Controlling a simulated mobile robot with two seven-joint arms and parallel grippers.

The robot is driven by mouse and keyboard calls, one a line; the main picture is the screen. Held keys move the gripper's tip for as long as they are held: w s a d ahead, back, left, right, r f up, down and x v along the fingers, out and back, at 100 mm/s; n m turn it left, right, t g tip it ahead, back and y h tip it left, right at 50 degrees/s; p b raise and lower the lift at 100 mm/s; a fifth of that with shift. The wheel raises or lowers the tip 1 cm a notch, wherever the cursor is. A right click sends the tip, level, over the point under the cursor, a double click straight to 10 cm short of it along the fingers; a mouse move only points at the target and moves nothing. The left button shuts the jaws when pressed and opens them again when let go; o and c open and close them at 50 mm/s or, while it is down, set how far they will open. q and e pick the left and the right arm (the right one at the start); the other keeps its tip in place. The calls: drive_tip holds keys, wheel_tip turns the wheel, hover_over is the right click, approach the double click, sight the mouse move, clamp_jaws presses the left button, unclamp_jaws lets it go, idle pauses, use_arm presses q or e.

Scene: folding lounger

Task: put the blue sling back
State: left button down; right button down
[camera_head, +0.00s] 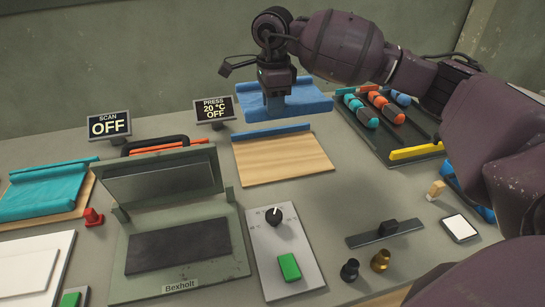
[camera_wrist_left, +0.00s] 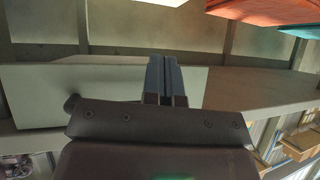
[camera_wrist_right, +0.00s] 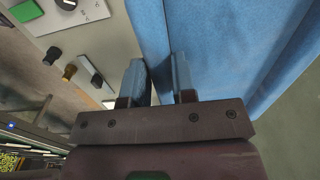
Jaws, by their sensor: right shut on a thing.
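The blue sling (camera_head: 310,101) hangs from my right gripper (camera_head: 275,103) in the head view, above and behind a wooden board (camera_head: 285,160). A blue strip (camera_head: 271,132) lies along the board's back edge. In the right wrist view the sling's blue cloth (camera_wrist_right: 225,45) fills the upper middle and right. My right gripper also shows there (camera_wrist_right: 158,78), its fingers a little apart with cloth at the tips; the exact grip is partly hidden. My left gripper shows only in the left wrist view (camera_wrist_left: 164,75), with its fingers together and nothing visible between them.
A teal sling (camera_head: 45,190) lies on a board at the left. A press (camera_head: 165,180) with its lid raised stands beside the board. A dark tray (camera_head: 400,145) with several coloured rolls is at the right. A knob panel (camera_head: 268,245) stands in front.

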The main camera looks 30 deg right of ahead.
sight(273, 119)
wheel_tip(273, 119, down, 18)
drive_tip(key=shift+r+b, duration=0.25)
drive_tip(key=shift+b, duration=0.45)
drive_tip(key=c, duration=0.9)
unclamp_jaws()
drive_tip(key=shift+f, duration=0.1)
drive_tip(key=shift+c, duration=0.2)
wheel_tip(273, 119, up, 12)
drive_tip(key=p, duration=0.1)
